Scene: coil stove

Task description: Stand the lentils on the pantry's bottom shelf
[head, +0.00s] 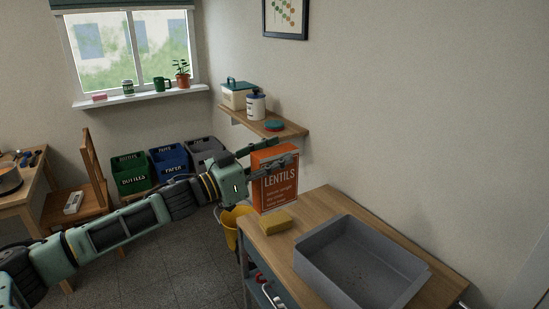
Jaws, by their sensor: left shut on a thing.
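An orange box of lentils (280,184) is upright near the middle of the head view, at the far left end of a wooden-topped cart. My left gripper (272,157) is shut on the upper part of the box, with its fingers at the box's sides. I cannot tell whether the box's bottom touches the cart or hangs just beyond it. My right gripper is not in view. No pantry shelf that I can make out shows here.
The cart top (293,238) holds a yellow sponge (275,222) and a grey basin (360,262). A wall shelf (290,130) with canisters is behind the box. A yellow bucket (230,222), sorting bins (168,162) and a chair (90,180) stand left.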

